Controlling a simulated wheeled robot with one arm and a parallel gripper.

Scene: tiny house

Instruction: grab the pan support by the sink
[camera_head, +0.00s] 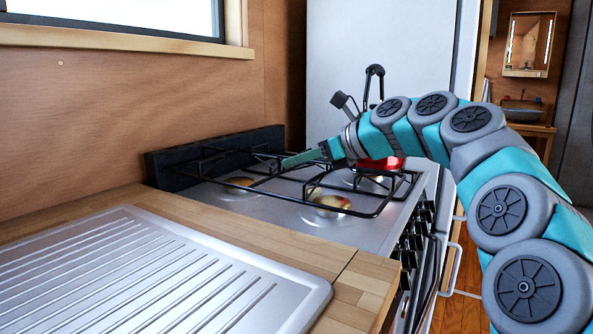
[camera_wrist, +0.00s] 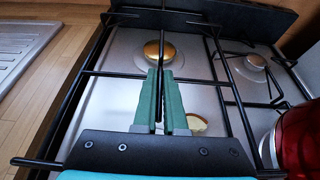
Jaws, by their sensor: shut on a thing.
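The pan support (camera_head: 310,202) is a black wire grate over the steel stove top, on the side toward the ribbed sink drainboard. It also fills much of the wrist view (camera_wrist: 110,74). My gripper (camera_head: 287,164) reaches in from the right, over the stove. In the wrist view, its green fingers (camera_wrist: 162,76) are shut on a thin black bar of the pan support that runs between them. Brass-coloured burners show below the grate. I cannot tell whether the support sits on the stove or is slightly raised.
The ribbed steel drainboard (camera_head: 150,280) lies on the wooden counter (camera_head: 352,285) in front. A red kettle (camera_head: 382,163) stands on the stove behind my wrist, close to my gripper's right in the wrist view (camera_wrist: 300,140). A dark back ledge and wooden wall bound the stove.

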